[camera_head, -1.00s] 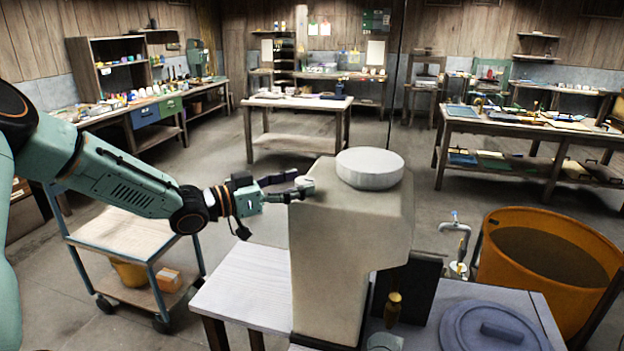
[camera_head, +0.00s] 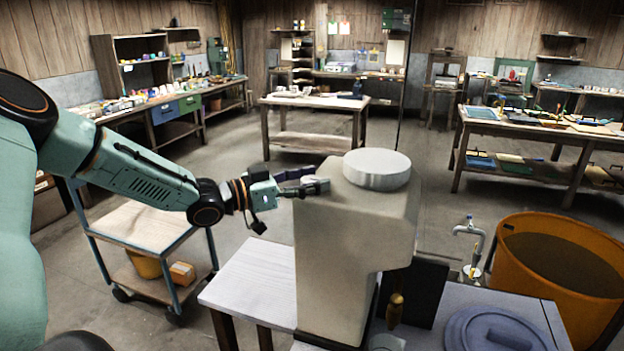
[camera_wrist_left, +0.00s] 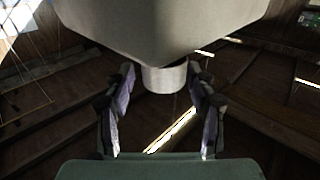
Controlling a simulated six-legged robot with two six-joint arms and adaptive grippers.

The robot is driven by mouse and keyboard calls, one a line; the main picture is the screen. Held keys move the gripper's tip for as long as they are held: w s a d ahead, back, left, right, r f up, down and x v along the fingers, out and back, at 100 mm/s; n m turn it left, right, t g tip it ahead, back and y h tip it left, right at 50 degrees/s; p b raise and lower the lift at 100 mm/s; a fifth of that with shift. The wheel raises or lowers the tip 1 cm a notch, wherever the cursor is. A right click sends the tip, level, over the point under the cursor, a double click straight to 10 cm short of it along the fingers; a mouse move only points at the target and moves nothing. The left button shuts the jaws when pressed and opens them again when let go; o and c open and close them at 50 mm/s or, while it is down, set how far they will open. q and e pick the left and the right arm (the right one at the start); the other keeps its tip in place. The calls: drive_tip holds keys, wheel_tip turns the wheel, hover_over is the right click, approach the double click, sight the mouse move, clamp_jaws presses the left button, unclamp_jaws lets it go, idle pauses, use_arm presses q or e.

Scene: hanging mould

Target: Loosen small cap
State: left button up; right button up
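The pale hanging mould (camera_head: 350,240) stands upright with a large round white cap (camera_head: 377,168) on top. The small cap (camera_wrist_left: 165,78) is a short pale cylinder on the mould's side, seen in the left wrist view under the mould's big pale face (camera_wrist_left: 160,30). My left gripper (camera_wrist_left: 163,95) is open, with its two fingers on either side of the small cap and a narrow gap showing at each side. In the head view my left gripper (camera_head: 308,184) reaches the mould's upper left side, and its fingers largely hide the small cap. My right gripper is not in view.
A blue-framed cart (camera_head: 140,222) stands below my left arm. A pale table (camera_head: 245,285) is beside the mould's base. A round grey lid (camera_head: 495,330) lies at the front right, near an orange tub (camera_head: 530,235) and a tap (camera_head: 470,240). Workbenches line the back.

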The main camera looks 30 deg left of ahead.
use_arm(q)
drive_tip(key=shift+s+a, duration=0.1)
drive_tip(key=shift+s, duration=0.05)
drive_tip(key=shift+c, duration=0.7)
drive_tip(key=shift+a, duration=0.1)
drive_tip(key=shift+c, duration=0.8)
drive_tip(key=shift+w+f, duration=0.2)
drive_tip(key=shift+w, duration=0.2)
drive_tip(key=c, duration=0.3)
drive_tip(key=shift+d, duration=0.25)
drive_tip(key=c, duration=0.3)
drive_tip(key=shift+a, duration=0.15)
drive_tip(key=shift+c, duration=0.3)
